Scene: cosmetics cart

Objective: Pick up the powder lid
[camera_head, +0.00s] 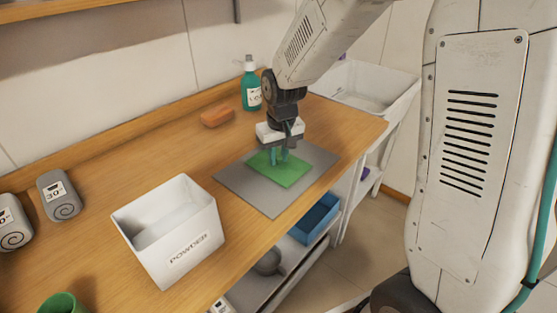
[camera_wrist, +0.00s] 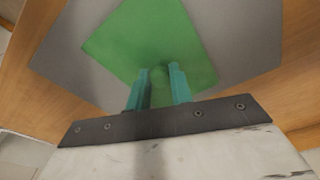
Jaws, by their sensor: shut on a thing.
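The powder lid (camera_head: 290,172) is a flat green square with a small knob. It is at the grey mat (camera_head: 237,185) on the wooden counter; I cannot tell if it touches the mat. My gripper (camera_head: 280,157) is above the lid, fingers pointing down, shut on its knob. In the wrist view the green lid (camera_wrist: 140,40) lies beyond the teal fingers (camera_wrist: 160,82), with the round green knob between them. The white box labelled POWDER (camera_head: 190,255) stands open at the left of the mat, with no lid on it.
An orange soap-like block (camera_head: 217,117) and a teal pump bottle (camera_head: 251,85) stand behind the mat. Two grey containers (camera_head: 58,192) and a green cup (camera_head: 63,304) are at the left. A white bin (camera_head: 365,88) is at the back right. A blue bin (camera_head: 315,218) is on the shelf below.

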